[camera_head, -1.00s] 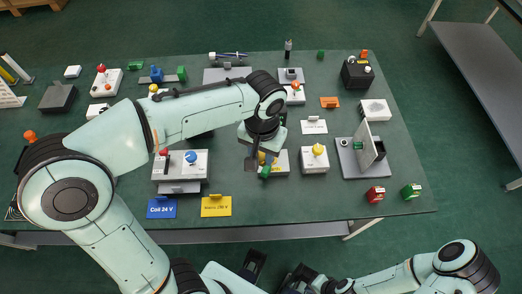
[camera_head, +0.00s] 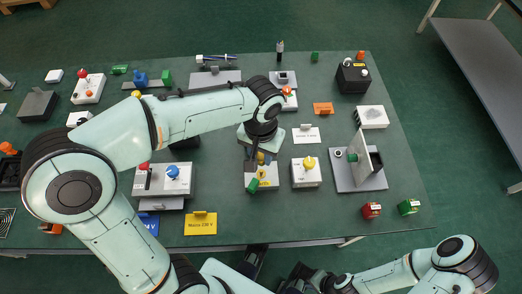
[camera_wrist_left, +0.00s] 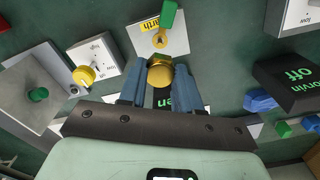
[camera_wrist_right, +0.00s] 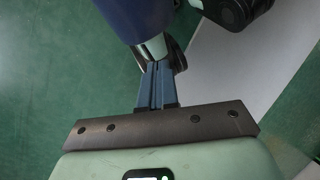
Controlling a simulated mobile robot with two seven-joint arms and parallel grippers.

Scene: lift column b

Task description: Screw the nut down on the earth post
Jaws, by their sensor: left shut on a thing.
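The brass nut (camera_wrist_left: 160,72) is between the fingertips of my left gripper (camera_wrist_left: 160,85) in the left wrist view. The gripper is shut on it. The earth post (camera_wrist_left: 160,40) stands on a white plate with a yellow Earth label (camera_wrist_left: 150,23), just beyond the nut; the nut looks apart from it. A green piece (camera_wrist_left: 168,14) is beside the post. In the head view my left gripper (camera_head: 254,160) is over the edge of the earth plate (camera_head: 267,177) and hides the post. My right gripper (camera_wrist_right: 157,85) has its fingers together, empty, away from the bench.
A white box with a yellow knob (camera_head: 309,163) stands right of the earth plate. A grey plate with an upright panel (camera_head: 364,152) is further right. A box with red and blue knobs (camera_head: 160,184) is left. Red (camera_head: 371,210) and green (camera_head: 409,207) blocks sit near the front right.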

